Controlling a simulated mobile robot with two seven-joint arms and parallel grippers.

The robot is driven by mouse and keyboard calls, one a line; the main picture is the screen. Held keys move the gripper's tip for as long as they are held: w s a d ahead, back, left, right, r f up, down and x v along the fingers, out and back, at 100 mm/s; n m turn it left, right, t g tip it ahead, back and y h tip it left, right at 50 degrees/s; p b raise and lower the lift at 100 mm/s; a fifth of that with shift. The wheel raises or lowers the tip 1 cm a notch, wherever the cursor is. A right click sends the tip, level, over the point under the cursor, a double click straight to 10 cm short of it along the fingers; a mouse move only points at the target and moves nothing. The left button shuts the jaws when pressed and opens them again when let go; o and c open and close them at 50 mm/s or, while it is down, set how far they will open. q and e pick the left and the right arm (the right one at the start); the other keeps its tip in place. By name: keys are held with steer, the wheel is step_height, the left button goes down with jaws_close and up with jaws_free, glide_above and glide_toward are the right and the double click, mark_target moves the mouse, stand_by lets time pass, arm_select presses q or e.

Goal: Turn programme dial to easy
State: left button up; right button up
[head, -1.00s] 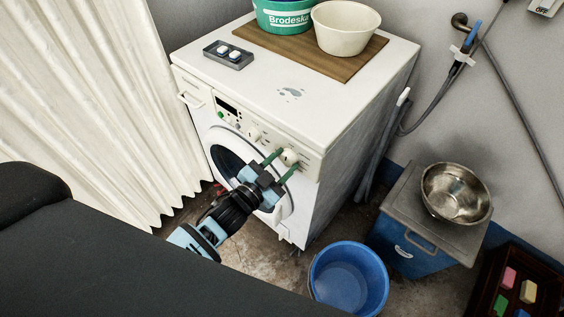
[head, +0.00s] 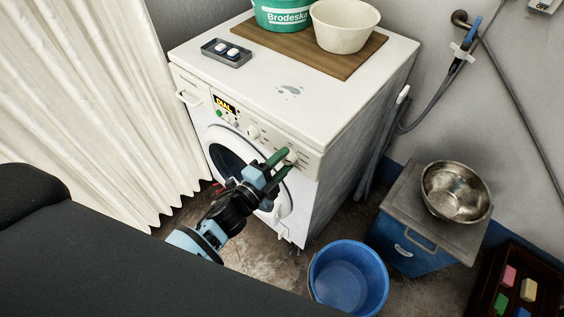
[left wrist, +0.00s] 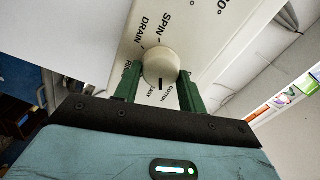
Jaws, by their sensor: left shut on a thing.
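The washing machine (head: 335,95) has a cream programme dial (left wrist: 160,66) on its front panel. In the left wrist view the dial has a dark pointer mark at its lower side, near the words EASY and COTTON. SPIN and DRAIN are printed further round. My left gripper (head: 287,160) is at the panel's right end, its green fingers on either side of the dial, shut on it; the fingers also show in the left wrist view (left wrist: 159,88). In the head view the gripper mostly hides the dial. The panel's display (head: 225,105) shows yellow lettering. My right gripper is not in view.
A second knob (head: 253,131) sits left of the dial. The round door (head: 216,146) is below. A blue bucket (head: 348,281) and a blue cabinet (head: 410,252) with a metal bowl (head: 455,192) stand right of the machine. A white curtain (head: 90,100) hangs at left.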

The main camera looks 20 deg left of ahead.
arm_select(q)
steer(key=shift+f+m, duration=0.1)
steer(key=shift+m, duration=1.4)
steer(key=o, duration=1)
steer(key=b+v, duration=0.1)
steer(key=v, duration=0.7)
